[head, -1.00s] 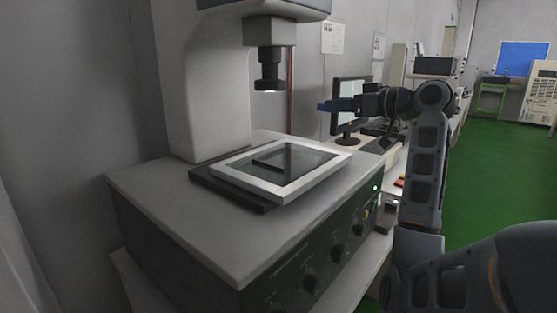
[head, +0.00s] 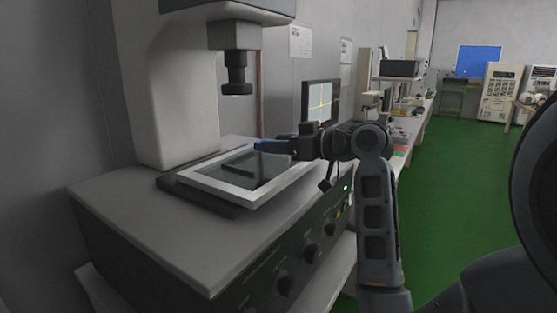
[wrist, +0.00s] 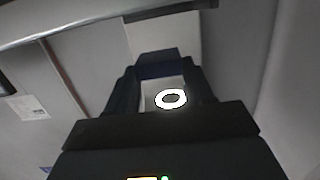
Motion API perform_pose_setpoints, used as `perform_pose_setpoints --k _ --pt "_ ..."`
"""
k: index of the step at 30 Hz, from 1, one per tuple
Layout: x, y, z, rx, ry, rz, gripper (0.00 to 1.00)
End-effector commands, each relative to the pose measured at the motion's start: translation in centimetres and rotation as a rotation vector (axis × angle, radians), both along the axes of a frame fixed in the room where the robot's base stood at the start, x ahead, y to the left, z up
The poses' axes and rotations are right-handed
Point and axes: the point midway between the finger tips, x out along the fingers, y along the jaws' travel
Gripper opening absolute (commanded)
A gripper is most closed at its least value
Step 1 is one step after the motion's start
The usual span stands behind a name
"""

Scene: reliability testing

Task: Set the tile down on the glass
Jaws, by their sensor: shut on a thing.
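A dark blue block that I take for the tile (wrist: 160,66) lies across the tips of my gripper (wrist: 161,82) in the wrist view. My gripper (head: 268,146) is shut on it. In the head view the blue end stands above the right back part of the glass (head: 228,172); whether it touches cannot be told. The glass is a dark pane in a white frame (head: 247,197) on the microscope's base. A dark bar shows on the pane; I cannot tell if it is a reflection.
The microscope's dark lens barrel (head: 236,78) hangs above the stage, left of my gripper; a bright ring of light (wrist: 171,98) shows in the wrist view. A monitor (head: 320,102) stands behind. The base's top (head: 130,197) is clear at the front left.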

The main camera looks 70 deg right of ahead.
Motion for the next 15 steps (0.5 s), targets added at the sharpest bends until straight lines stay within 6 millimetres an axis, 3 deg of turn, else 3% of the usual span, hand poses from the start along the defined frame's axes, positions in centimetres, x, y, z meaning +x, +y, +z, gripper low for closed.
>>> perform_pose_setpoints --k 5,12,15 --pt "0.2 0.1 -1.1 0.003 0.001 0.001 0.12" --pt "0.2 0.1 -4.1 0.003 0.001 0.0 0.12" --pt "0.2 0.1 -4.2 -0.001 -0.001 0.0 0.12"
